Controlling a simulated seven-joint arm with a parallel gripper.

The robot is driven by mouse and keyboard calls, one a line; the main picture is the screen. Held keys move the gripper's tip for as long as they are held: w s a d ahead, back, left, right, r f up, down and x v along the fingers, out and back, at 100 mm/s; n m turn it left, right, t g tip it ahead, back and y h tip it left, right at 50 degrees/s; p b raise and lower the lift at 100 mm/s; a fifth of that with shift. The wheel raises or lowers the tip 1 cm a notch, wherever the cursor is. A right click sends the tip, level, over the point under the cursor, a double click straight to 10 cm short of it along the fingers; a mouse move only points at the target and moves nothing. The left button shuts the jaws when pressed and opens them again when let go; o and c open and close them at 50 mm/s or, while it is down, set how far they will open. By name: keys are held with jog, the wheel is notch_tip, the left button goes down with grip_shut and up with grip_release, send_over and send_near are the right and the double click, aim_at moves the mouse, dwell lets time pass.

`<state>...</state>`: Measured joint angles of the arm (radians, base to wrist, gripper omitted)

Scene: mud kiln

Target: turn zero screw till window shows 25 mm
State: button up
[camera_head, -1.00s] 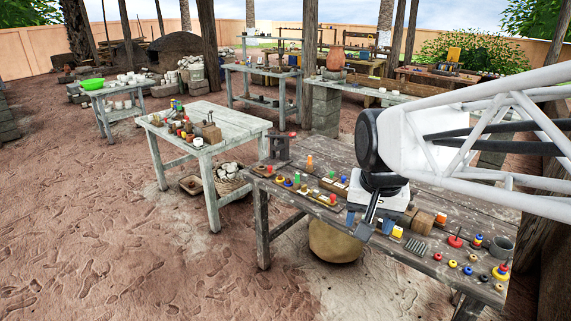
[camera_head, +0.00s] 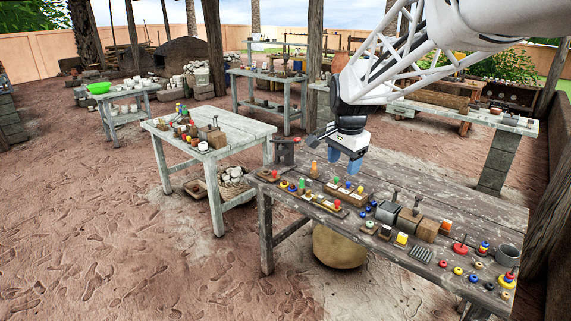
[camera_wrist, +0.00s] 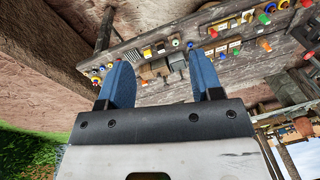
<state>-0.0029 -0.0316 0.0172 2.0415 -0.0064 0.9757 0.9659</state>
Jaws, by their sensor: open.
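My gripper (camera_head: 345,168) hangs over the far side of the dark wooden bench (camera_head: 470,215), its blue fingers pointing down. In the wrist view my gripper (camera_wrist: 163,72) shows its two blue fingers wide apart with nothing between them. A dark vise-like device (camera_head: 285,152) stands at the bench's far left corner, left of my gripper. Two grey blocks with upright handles (camera_head: 386,211) and a wooden cylinder (camera_head: 428,228) stand mid-bench. I cannot tell which thing bears the zero screw, and no window or mm reading is legible.
Coloured pegs on wooden boards (camera_head: 345,192) lie below my gripper. Several small rings and knobs, a red spindle (camera_head: 460,245) and a grey cup (camera_head: 507,254) crowd the bench's right end. A pale table (camera_head: 225,128) stands left. The bench's back right is bare.

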jog(key=w+f+m, duration=0.4)
jog(key=w, duration=1)
jog(key=m+g, duration=0.2)
jog(key=m, duration=1)
send_over(309, 191)
notch_tip(309, 191, down, 27)
jog(key=shift+s, duration=0.15)
jog(key=shift+f, duration=3.9)
jog(key=shift+c, duration=0.4)
